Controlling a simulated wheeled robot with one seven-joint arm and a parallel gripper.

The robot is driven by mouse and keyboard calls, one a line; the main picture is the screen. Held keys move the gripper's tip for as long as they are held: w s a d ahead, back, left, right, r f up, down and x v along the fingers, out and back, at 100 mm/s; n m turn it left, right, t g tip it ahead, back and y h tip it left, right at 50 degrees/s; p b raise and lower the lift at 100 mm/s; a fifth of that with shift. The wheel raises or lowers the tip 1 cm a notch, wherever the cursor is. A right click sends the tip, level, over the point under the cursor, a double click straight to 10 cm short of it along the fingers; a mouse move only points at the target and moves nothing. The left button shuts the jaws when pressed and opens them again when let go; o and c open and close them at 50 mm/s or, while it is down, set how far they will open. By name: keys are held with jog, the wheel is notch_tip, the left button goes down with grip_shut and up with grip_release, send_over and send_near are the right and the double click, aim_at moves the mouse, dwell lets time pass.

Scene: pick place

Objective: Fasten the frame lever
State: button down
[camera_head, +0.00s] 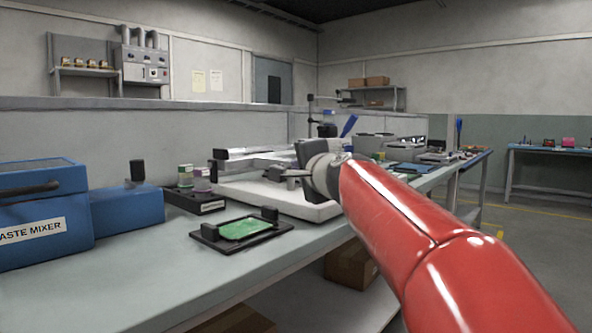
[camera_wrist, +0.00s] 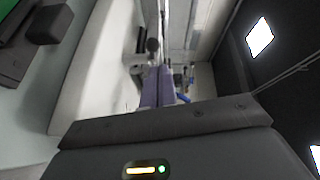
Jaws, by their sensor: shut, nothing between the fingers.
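A stencil-printer-like machine with a white base (camera_head: 285,204) and a light metal frame (camera_head: 250,156) stands on the bench. My gripper (camera_head: 284,173) is over the right part of this base, close to the frame; I cannot tell whether it touches it. In the wrist view the two fingers of my gripper (camera_wrist: 157,72) lie together, shut and empty. A dark round knob (camera_wrist: 152,45) shows just beyond the fingertips; it may belong to the frame lever, but I cannot tell. The lever is not clearly made out in the head view, where my wrist hides part of the machine.
A green board (camera_head: 243,229) lies in a black holder at the front of the bench. A black rack with small jars (camera_head: 202,178) and a blue paste mixer (camera_head: 40,215) stand to the left. Equipment (camera_head: 376,146) stands behind my wrist.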

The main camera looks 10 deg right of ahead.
jog(key=s+a+p, duration=0.2)
jog(key=s+a, duration=0.4)
jog(key=s, duration=0.2)
jog(key=shift+r, duration=0.25)
jog(key=shift+s, duration=0.1)
